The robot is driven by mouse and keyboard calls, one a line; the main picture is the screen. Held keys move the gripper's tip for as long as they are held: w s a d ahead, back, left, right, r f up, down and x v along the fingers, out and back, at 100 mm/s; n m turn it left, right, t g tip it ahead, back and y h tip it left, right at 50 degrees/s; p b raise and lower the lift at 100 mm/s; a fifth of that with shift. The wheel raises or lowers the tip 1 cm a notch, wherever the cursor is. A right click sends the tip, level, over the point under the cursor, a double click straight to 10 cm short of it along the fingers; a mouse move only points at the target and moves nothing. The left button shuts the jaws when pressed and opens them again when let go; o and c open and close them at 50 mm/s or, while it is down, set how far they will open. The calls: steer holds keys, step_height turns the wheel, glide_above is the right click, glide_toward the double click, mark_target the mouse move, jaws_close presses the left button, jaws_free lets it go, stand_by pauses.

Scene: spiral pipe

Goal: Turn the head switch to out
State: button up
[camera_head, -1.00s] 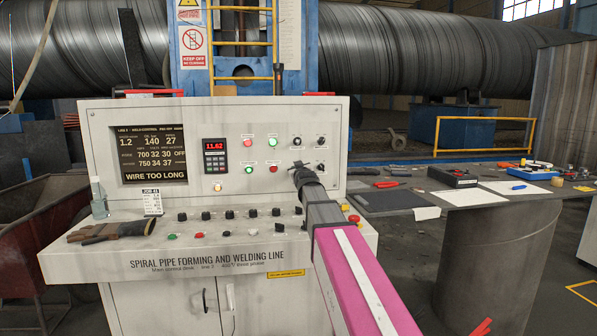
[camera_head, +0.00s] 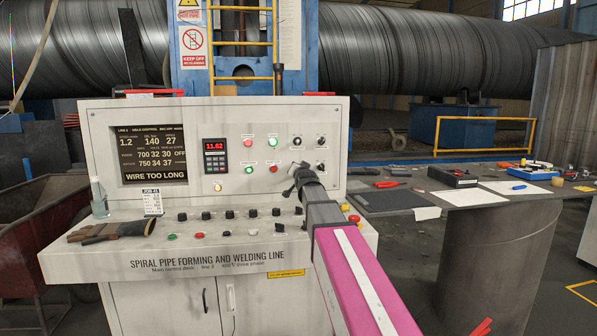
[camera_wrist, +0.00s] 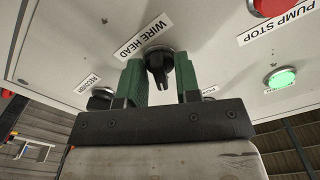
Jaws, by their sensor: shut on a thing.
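The head switch (camera_wrist: 160,64) is a black knob under the label WIRE HEAD on the pale panel in the wrist view. Its grip bar points toward my gripper. My gripper (camera_wrist: 160,80) has green fingers on both sides of the knob and is shut on it. In the head view my gripper (camera_head: 298,180) reaches the right part of the console front (camera_head: 190,150). There the fingers and arm cover the switch, and its pointer position cannot be read.
A red PUMP STOP button (camera_wrist: 273,5) and a lit green button (camera_wrist: 282,77) sit right of the switch. Another black knob (camera_wrist: 101,98) is at left. A row of dark knobs (camera_head: 226,214) lines the desk below. A side table (camera_head: 470,197) stands at right.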

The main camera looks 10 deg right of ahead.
steer(key=shift+m, duration=0.3)
steer(key=o, duration=0.6)
steer(key=shift+c, duration=0.2)
steer(key=shift+s, duration=0.1)
steer(key=s, duration=1)
steer(key=shift+s, duration=0.35)
